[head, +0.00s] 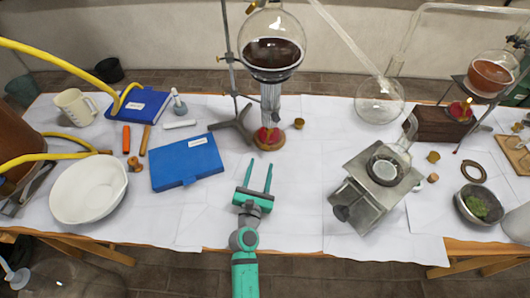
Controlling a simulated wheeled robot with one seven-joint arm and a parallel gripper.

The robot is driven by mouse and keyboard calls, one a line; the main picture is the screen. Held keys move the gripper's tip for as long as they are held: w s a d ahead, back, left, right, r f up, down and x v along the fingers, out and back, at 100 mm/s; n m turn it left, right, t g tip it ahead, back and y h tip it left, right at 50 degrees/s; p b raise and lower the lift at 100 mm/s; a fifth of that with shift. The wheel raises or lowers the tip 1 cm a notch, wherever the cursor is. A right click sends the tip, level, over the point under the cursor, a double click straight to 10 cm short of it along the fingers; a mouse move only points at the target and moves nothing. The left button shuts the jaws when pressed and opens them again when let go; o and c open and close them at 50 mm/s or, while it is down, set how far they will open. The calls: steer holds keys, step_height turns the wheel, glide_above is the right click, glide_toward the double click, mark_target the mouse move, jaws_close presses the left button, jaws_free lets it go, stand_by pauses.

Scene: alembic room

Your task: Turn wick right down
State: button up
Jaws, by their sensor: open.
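My gripper (257,175) is green and reaches out over the front middle of the table, its two fingers apart and nothing between them. Ahead of it stands a small burner (268,139) with a red body and a brown round base, under a round flask (272,45) of dark liquid. A gap separates my fingertips from this burner. A second red burner (460,110) stands at the right, below a flask of orange-brown liquid (490,74). The wicks and any wick knobs are too small to make out.
A metal stand (238,122) rises just left of the middle burner. A small brass piece (299,123) lies right of it. A blue folder (187,162) lies left of my gripper, a metal box (372,205) right. White paper (290,195) around my gripper is clear.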

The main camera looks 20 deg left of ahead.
mark_target(265, 149)
steer(key=w, duration=0.5)
steer(key=w+a, duration=0.1)
steer(key=w, duration=0.1)
steer(key=shift+w, duration=0.25)
steer(key=c, duration=1.1)
